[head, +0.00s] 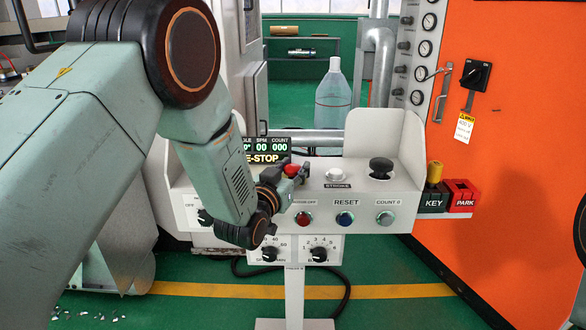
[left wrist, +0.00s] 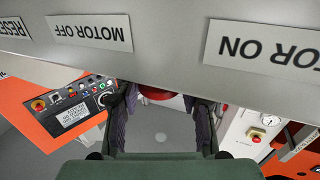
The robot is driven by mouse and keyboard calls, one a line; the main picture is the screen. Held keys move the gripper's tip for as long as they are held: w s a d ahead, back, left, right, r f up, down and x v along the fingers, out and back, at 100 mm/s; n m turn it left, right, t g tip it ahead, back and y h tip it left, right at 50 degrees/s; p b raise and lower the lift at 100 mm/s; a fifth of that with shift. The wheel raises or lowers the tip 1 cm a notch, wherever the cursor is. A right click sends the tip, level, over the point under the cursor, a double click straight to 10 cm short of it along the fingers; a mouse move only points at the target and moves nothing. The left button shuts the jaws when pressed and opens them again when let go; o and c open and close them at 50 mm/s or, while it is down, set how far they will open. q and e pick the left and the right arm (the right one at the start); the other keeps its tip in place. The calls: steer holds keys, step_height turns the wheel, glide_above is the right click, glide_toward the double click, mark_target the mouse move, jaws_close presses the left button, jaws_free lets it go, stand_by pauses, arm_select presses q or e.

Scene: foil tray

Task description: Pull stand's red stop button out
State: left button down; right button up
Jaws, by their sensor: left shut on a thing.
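The stand's red stop button (head: 292,170) sits on the top of the grey control stand (head: 350,190), at its left part. My left gripper (head: 289,180) reaches down to it, and its dark fingers partly cover it. In the left wrist view the red button (left wrist: 157,94) shows between the two fingers (left wrist: 158,108), partly hidden by the panel edge. The gripper is shut on it. Whether the button is in or out cannot be told. The display (head: 265,150) behind reads E-STOP. My right gripper is not in view.
A white button (head: 336,174) and a black knob (head: 381,167) stand to the right on the stand top. The front face has a red motor-off button (head: 303,218), a blue reset button (head: 345,218) and dials below. An orange cabinet (head: 520,120) stands at right.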

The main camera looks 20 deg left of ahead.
arm_select(q)
steer(key=shift+r, duration=0.45)
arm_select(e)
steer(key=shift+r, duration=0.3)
arm_select(q)
steer(key=c, duration=1.2)
jaws_free()
steer(key=o, duration=0.3)
steer(key=shift+o, duration=0.4)
steer(key=shift+f, duration=0.1)
steer(key=s+a, duration=0.1)
steer(key=s, duration=1.1)
steer(key=shift+a, duration=0.15)
